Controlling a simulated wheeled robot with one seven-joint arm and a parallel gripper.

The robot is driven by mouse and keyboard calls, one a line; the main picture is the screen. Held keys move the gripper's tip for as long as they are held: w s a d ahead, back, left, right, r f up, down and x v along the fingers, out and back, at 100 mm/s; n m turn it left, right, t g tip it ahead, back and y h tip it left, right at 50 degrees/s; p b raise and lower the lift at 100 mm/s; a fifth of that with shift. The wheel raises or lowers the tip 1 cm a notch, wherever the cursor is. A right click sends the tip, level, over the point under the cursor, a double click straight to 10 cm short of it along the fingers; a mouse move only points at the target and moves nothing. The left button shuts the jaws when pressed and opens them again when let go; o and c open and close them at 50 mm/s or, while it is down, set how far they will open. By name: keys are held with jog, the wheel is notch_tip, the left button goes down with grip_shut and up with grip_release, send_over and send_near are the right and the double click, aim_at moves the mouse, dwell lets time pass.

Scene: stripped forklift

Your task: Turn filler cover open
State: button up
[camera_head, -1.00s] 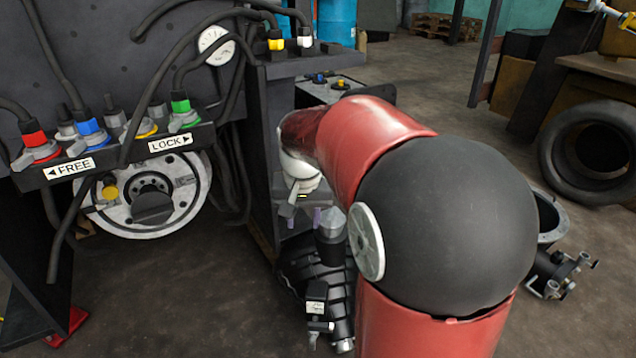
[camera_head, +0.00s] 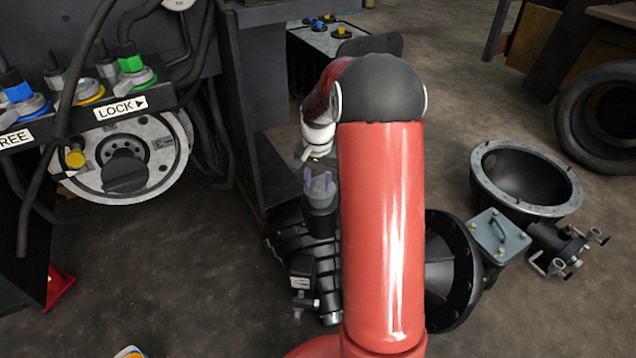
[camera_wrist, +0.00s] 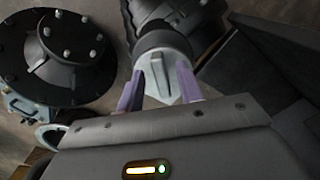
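The filler cover looks to be the grey faceted cap (camera_head: 320,198) on top of a ribbed black unit (camera_head: 300,245) in the head view. In the wrist view the cap (camera_wrist: 163,72) sits at the top centre on a black round neck (camera_wrist: 165,42). My gripper (camera_wrist: 160,85) is open, with its two purple fingers spread on either side of the cap. In the head view my gripper (camera_head: 318,182) is just over the cap. Whether the fingers touch the cap is not clear. My red arm hides the right part of the black unit.
A dark panel with hoses, coloured connectors and a LOCK label (camera_head: 121,107) stands left, above a round metal disc (camera_head: 130,160). A black flange (camera_head: 452,270), a bowl-like housing (camera_head: 525,180) and a tyre (camera_head: 600,125) lie right. Floor between panel and unit is clear.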

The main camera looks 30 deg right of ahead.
jog(key=shift+f, duration=0.4)
grip_shut()
jog(key=shift+d, duration=0.15)
